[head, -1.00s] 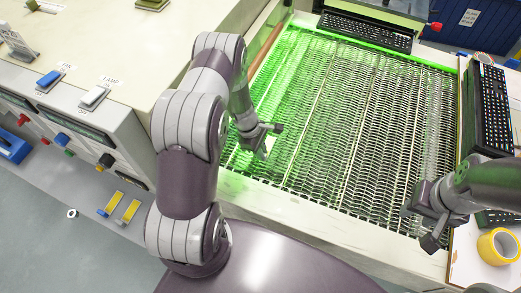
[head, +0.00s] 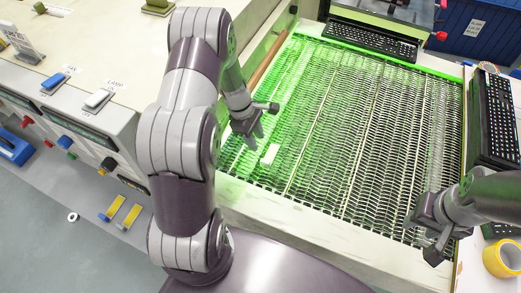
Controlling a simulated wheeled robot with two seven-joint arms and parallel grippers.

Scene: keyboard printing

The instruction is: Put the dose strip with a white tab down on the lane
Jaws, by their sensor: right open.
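The dose strip shows its white tab (head: 270,154) on the mesh belt, in the leftmost lane (head: 291,143) near the front edge. The rest of the strip is hard to make out against the mesh. My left gripper (head: 256,133) is just behind and to the left of the tab, with a small gap between them; its fingers look apart and empty. My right gripper (head: 424,238) is open and empty over the front right corner of the belt.
Thin pale dividers split the mesh into lanes. A black keyboard (head: 369,41) lies at the back and another (head: 496,118) on the right. A yellow tape roll (head: 504,258) sits at the front right. A control panel with switches (head: 98,100) is on the left.

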